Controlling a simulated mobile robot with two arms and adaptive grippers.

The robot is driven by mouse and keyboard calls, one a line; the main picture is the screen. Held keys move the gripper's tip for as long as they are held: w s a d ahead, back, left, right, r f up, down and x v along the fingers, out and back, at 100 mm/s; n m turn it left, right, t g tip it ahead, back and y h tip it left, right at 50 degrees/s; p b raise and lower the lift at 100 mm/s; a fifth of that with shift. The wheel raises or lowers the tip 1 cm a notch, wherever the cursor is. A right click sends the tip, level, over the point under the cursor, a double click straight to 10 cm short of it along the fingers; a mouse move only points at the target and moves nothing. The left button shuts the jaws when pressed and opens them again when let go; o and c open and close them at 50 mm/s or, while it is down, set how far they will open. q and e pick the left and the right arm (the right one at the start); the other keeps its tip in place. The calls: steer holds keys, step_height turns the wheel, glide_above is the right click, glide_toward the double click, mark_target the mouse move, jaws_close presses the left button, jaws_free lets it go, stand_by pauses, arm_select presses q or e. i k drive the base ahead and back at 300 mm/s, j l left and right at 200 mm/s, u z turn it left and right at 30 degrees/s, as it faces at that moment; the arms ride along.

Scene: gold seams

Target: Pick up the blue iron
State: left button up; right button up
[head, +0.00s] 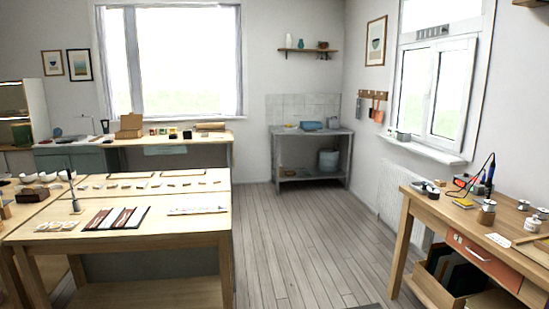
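On the wooden workbench (425,208) at the right, a slim upright tool with a blue handle (490,172) stands near the wall, with a thin cable looping up beside it. It looks like the blue iron, but it is small and I cannot be sure. Red and dark items sit close to its left, and its lower end is hard to make out. Neither of my grippers is in view.
Metal jars (486,212) stand in front of the tool, and a tape dispenser (426,190) lies to its left. A large worktable (190,226) with cloths and small pieces fills the left. Plank floor (300,240) between the tables is clear.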

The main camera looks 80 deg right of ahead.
mark_target(492, 166)
steer(key=z, duration=2)
steer(key=l+z, duration=0.1)
steer(key=z, duration=0.4)
steer(key=l+z, duration=0.1)
steer(key=z, duration=0.35)
steer(key=i+z, duration=0.1)
steer(key=z, duration=0.4)
steer(key=i+l+z, duration=0.1)
steer(key=z, duration=0.4)
steer(key=i+l, duration=0.15)
steer(key=i, duration=0.25)
steer(key=i+l, duration=0.2)
steer(key=i, duration=0.15)
steer(key=i+l+z, duration=0.1)
steer(key=i, duration=0.3)
